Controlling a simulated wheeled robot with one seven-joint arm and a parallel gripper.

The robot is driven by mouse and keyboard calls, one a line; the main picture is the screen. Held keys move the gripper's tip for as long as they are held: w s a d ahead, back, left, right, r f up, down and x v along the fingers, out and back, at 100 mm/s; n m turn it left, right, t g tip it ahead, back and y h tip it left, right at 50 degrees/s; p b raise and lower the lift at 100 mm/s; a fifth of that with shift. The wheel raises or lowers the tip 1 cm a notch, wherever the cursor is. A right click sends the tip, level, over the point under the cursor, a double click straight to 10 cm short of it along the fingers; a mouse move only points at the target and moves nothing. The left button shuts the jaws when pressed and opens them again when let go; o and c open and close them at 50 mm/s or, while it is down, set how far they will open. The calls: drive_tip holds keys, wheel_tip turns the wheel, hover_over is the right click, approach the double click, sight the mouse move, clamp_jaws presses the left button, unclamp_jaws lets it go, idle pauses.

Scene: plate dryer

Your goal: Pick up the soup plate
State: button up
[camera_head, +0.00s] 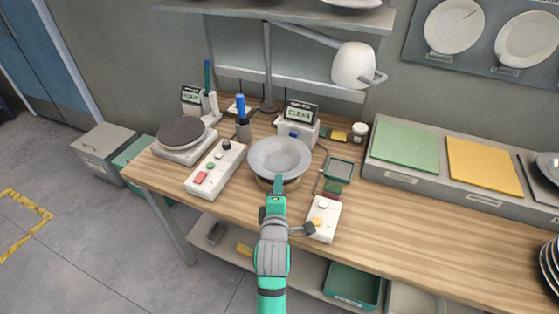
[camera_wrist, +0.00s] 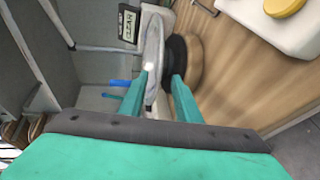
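The soup plate (camera_head: 279,156) is a grey, shallow round dish near the middle of the wooden bench. It sits on a round stand with a dark top and wooden side (camera_wrist: 190,62). My gripper (camera_head: 278,184) reaches the near rim of the plate from the front. In the wrist view the plate (camera_wrist: 153,42) shows nearly edge-on, and the two green fingers of my gripper (camera_wrist: 160,82) straddle its rim. A gap shows between the fingers, so they look open. Whether the left finger touches the plate I cannot tell.
A white button box (camera_head: 215,168) stands left of the plate, a second box (camera_head: 323,220) at front right. A round-topped device (camera_head: 181,133) stands farther left. A white box with a CLEAN sign (camera_head: 300,112) is behind. The bench's right front is clear.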

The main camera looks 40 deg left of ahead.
drive_tip(key=shift+x, duration=2.25)
clamp_jaws()
drive_tip(key=shift+r, duration=0.15)
